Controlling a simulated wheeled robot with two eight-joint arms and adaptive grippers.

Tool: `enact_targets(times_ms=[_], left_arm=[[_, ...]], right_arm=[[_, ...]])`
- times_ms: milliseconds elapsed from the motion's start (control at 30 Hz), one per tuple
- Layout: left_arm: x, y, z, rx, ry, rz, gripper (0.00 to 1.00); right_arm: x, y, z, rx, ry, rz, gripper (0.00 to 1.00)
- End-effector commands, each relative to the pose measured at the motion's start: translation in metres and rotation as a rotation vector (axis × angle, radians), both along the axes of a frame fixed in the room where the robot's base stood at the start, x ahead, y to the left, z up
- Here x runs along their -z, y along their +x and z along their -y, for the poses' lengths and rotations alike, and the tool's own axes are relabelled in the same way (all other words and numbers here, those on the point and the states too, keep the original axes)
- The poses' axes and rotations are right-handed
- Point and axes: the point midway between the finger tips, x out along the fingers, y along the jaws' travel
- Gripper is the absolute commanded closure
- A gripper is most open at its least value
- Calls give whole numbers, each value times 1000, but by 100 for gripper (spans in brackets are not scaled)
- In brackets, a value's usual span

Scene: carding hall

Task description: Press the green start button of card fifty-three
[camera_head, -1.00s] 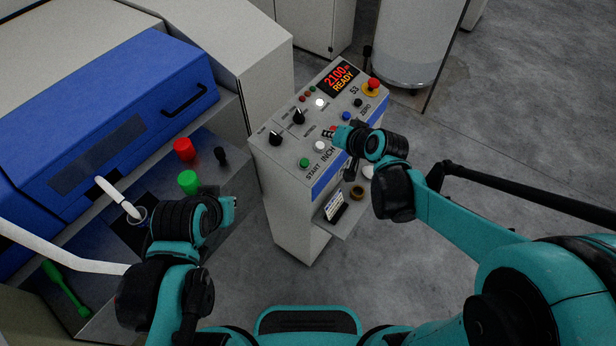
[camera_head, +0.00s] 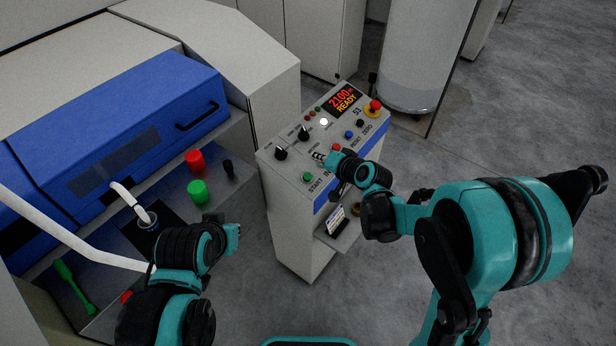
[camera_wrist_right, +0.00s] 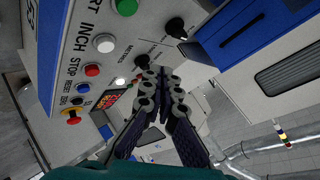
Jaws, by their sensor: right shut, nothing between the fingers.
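The control console (camera_head: 285,215) carries a sloped panel marked 53. Its green button (camera_head: 307,177) above the word START sits at the panel's near left corner. It also shows at the top edge of the right wrist view (camera_wrist_right: 126,7). My right gripper (camera_head: 319,157) is shut and empty over the panel, just up and right of the green button and apart from it in the picture. It hides the white INCH button in the head view; the right wrist view shows that button (camera_wrist_right: 104,43). My left gripper (camera_head: 234,237) is left of the console; its fingers are unclear.
The lit display (camera_head: 345,100) reads 2100 and READY. A red stop button (camera_wrist_right: 92,70), black knobs (camera_head: 281,153) and a red mushroom button (camera_head: 374,106) share the panel. The blue-covered machine (camera_head: 120,130) with red and green cylinders (camera_head: 198,191) stands left. Grey floor is clear at right.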

Motion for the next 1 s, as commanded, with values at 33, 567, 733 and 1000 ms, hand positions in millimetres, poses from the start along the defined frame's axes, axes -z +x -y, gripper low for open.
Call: enact_targets(times_ms=[33, 567, 733, 1000], left_arm=[[4, 0, 0, 0, 0, 0, 100], [56, 0, 0, 0, 0, 0, 100], [66, 0, 0, 0, 0, 0, 100], [65, 0, 0, 0, 0, 0, 100]], right_arm=[[5, 0, -1, 0, 0, 0, 100], [71, 10, -14, -1, 0, 1, 100], [82, 12, -17, -1, -1, 0, 100], [82, 13, -17, -1, -1, 0, 100]])
